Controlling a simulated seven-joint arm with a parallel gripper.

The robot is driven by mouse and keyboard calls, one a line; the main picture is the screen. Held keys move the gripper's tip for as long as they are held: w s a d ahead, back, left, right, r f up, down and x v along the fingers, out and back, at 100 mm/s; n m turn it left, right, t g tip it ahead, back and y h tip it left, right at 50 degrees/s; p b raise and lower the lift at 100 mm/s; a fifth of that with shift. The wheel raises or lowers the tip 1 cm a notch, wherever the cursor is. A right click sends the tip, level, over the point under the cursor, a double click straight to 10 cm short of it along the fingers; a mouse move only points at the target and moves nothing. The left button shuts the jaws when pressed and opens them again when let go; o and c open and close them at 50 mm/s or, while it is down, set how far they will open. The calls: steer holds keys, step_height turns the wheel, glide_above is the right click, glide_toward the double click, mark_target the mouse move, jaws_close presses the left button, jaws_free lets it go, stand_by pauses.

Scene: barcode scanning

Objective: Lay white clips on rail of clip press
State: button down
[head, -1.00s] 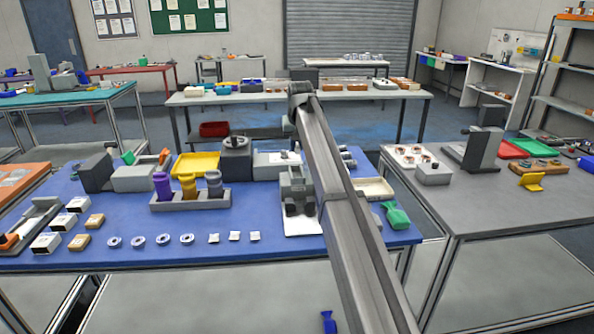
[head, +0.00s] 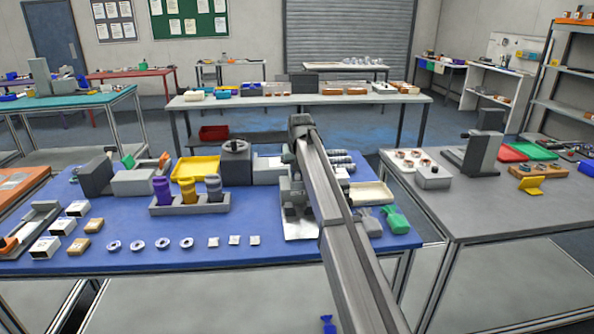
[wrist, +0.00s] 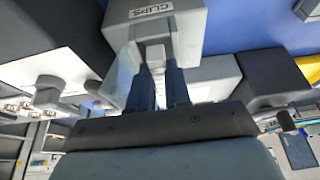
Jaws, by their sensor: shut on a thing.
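My gripper (wrist: 158,66) is shut on a small pale piece (wrist: 154,49) in the wrist view. It looks like a white clip, but the fingers partly hide it. A grey block labelled CLIPS (wrist: 150,12) is close beyond the fingertips. In the head view the grey clip press (head: 292,192) stands on a white plate (head: 300,229), partly behind my arm. My gripper is hidden there, and the rail cannot be made out. White clips lie in a row on the blue table: one (head: 213,242), another (head: 235,240) and a third (head: 255,240).
Several ring-shaped parts (head: 162,243) lie left of the clips. A grey holder (head: 190,205) with coloured bottles and a yellow tray (head: 196,168) stand behind. A green bottle-like thing (head: 396,219) and a cream tray (head: 372,194) are right of my arm. The blue table's front strip is clear.

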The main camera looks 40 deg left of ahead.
steer(key=shift+s+d+f, duration=0.1)
steer(key=shift+f, duration=0.55)
steer(key=c, duration=1.4)
jaws_free()
steer(key=shift+d+f, duration=0.1)
steer(key=shift+o, duration=0.2)
steer(key=shift+r, duration=0.3)
steer(key=v, duration=1.2)
steer(key=shift+r, duration=0.5)
